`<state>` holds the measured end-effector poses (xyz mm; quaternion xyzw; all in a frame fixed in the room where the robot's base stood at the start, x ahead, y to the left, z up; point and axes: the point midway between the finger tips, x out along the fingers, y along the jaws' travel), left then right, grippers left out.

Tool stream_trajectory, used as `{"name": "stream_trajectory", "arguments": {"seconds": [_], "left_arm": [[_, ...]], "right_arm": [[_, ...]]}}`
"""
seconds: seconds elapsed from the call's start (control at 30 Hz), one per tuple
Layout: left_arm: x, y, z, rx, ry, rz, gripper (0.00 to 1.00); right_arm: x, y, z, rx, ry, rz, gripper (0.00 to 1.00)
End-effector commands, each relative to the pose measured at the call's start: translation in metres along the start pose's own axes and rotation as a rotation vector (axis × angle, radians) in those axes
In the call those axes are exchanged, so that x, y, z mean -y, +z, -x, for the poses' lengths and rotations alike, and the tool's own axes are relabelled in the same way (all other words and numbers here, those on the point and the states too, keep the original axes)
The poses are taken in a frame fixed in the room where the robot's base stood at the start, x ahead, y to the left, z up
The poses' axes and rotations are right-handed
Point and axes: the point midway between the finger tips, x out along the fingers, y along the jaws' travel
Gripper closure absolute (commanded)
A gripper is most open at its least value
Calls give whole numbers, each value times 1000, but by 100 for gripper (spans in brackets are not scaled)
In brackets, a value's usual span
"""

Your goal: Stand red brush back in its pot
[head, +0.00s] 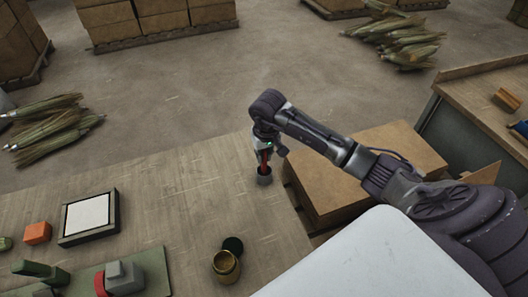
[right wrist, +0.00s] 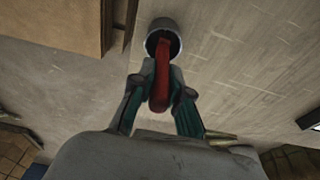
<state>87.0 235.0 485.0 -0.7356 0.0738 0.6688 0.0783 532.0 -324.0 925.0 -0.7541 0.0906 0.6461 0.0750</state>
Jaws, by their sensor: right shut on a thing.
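My right gripper (head: 265,150) is shut on the red brush (head: 265,163), near the far right corner of the workbench. The brush points down at the small grey pot (head: 265,179), which stands upright on the bench. In the right wrist view, my gripper (right wrist: 161,88) holds the red brush (right wrist: 161,75) between its fingers. The brush's far end overlaps the open mouth of the round pot (right wrist: 174,48) and appears to be inside the rim. How deep it sits is hidden. My left gripper is not in view.
The workbench (head: 200,200) is clear around the pot. An open olive tin (head: 226,266) with a dark lid (head: 233,245), a white framed pad (head: 88,215) and an orange block (head: 38,232) lie nearer. Cardboard boxes (head: 400,145) stand just right of the bench.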

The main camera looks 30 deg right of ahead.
Motion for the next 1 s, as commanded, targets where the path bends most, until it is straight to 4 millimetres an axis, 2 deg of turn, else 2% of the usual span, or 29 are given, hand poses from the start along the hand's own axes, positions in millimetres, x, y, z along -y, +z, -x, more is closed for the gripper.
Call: {"name": "stream_trajectory", "arguments": {"seconds": [0.3,0.33,0.47,0.5,0.8,0.87,1.0], "left_arm": [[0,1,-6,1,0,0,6],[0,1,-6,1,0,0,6],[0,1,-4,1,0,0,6],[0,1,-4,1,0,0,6],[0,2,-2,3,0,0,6],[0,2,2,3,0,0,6],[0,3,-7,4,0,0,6]], "right_arm": [[-1,0,-4,-2,2,-1,100],[-1,0,-4,-2,2,-1,83],[-1,0,-3,-1,1,-1,61],[-1,0,-3,-1,1,-1,60],[0,0,0,0,0,-1,60],[0,0,3,0,-1,-1,60],[-1,-2,22,-7,1,0,60]]}}
